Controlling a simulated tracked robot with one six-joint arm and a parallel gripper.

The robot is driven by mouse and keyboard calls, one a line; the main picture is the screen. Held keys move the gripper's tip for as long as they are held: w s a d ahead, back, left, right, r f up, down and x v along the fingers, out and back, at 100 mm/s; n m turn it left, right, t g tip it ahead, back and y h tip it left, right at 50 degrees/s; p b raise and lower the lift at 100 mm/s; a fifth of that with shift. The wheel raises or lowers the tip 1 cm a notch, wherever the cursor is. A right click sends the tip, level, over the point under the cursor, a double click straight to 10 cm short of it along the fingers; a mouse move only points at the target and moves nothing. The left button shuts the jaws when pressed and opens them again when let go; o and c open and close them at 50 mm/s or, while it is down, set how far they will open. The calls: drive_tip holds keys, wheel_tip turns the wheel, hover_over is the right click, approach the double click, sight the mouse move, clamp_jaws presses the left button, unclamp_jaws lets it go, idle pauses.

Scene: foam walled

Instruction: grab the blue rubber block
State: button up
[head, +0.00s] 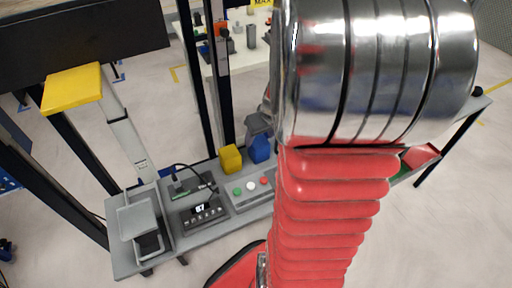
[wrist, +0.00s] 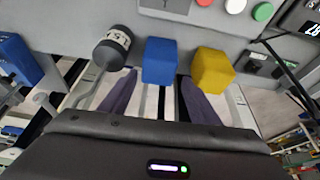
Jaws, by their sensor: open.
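The blue rubber block (wrist: 160,60) sits near the edge of the grey bench in the wrist view, in front of my gripper. It also shows in the head view (head: 259,149), beside the yellow block and partly behind my arm. My gripper (wrist: 158,80) is open, with one dark finger to each side of the blue block's lower part. The fingers look apart from the block, and nothing is held. I cannot tell how far the fingertips are from it in depth.
A yellow block (wrist: 212,71) stands close right of the blue one in the wrist view. A dark labelled cylinder (wrist: 110,50) is close on the left. The bench (head: 190,232) also holds a button box (head: 250,190) and a display unit (head: 200,208).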

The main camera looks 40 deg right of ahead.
sight(259, 141)
drive_tip(key=shift+f, duration=0.15)
drive_tip(key=shift+x, duration=2.45)
drive_tip(key=shift+d, duration=0.1)
drive_tip(key=c, duration=1)
wheel_tip(259, 141, up, 10)
